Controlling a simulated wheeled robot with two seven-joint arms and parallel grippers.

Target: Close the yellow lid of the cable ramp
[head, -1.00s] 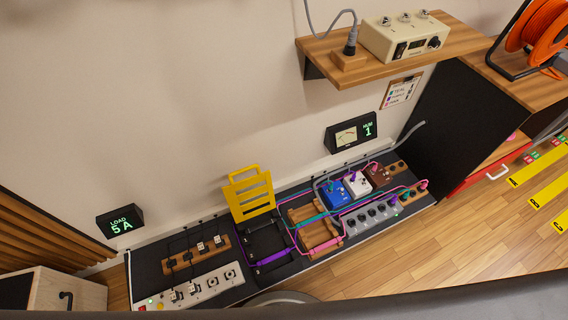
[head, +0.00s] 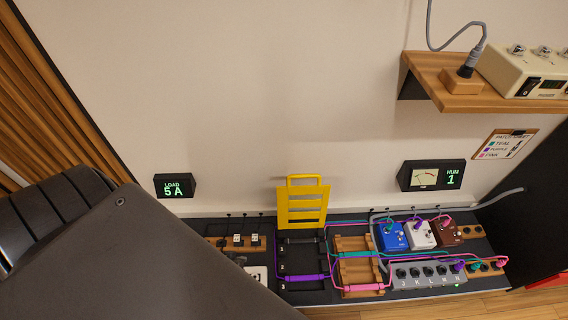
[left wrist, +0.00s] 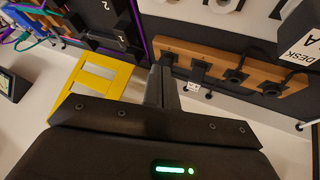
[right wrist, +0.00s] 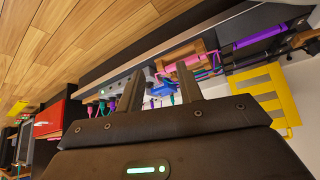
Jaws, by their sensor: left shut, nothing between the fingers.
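The yellow lid (head: 303,189) of the cable ramp stands raised, nearly upright, at the back of the black ramp base (head: 302,254) on the floor board. A purple cable (head: 306,278) crosses the base. In the left wrist view the lid (left wrist: 122,72) is left of my left gripper (left wrist: 163,88), whose fingers are shut and empty; I see no contact. In the right wrist view the lid (right wrist: 268,84) is at the right, beyond my right gripper (right wrist: 158,82), which is open and empty.
A wooden cable rack (head: 355,262) and a grey switch box (head: 430,275) stand right of the ramp. A wooden socket strip (left wrist: 230,68) is close to my left gripper. A wooden shelf (head: 490,97) juts from the wall at upper right. The wall above the lid is clear.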

